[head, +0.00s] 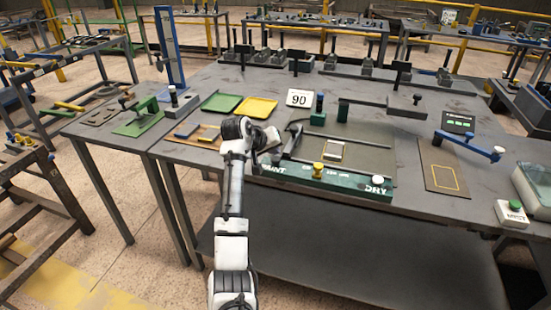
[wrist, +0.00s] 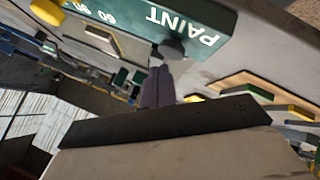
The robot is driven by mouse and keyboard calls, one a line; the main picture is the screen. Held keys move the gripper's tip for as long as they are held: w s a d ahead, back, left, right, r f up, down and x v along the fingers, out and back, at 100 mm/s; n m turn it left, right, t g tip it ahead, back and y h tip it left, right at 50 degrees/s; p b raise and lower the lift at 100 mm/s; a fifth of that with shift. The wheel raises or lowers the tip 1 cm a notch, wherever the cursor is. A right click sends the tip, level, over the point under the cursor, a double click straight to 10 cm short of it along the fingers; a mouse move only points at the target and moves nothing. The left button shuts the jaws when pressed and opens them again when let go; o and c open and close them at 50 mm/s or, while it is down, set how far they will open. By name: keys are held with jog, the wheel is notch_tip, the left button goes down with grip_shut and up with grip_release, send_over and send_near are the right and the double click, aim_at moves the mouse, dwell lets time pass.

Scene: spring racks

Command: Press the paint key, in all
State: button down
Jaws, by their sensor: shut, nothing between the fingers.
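A green control bar (head: 345,183) runs along the front of a dark panel on the table, lettered PAINT at its left and DRY at its right. In the wrist view, the bar (wrist: 215,18) shows the word PAINT upside down, with a round dark grey key (wrist: 172,49) beside it. My gripper (wrist: 158,82) is shut and empty, its fingertips close to this key; whether they touch it I cannot tell. In the head view, my wrist covers the bar's left end, hiding the key and my fingertips. A yellow knob (head: 318,170) stands mid-bar.
A sign reading 90 (head: 299,98) stands behind the panel. A small framed piece (head: 334,151) lies on the panel. Green (head: 221,102) and yellow (head: 256,107) trays lie at back left. A blue lever (head: 468,146) and a green-topped button box (head: 514,212) are at right.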

aim_at(274, 160)
jog(key=shift+r+p, duration=2.15)
jog(key=shift+r, duration=0.4)
jog(key=shift+f, duration=0.1)
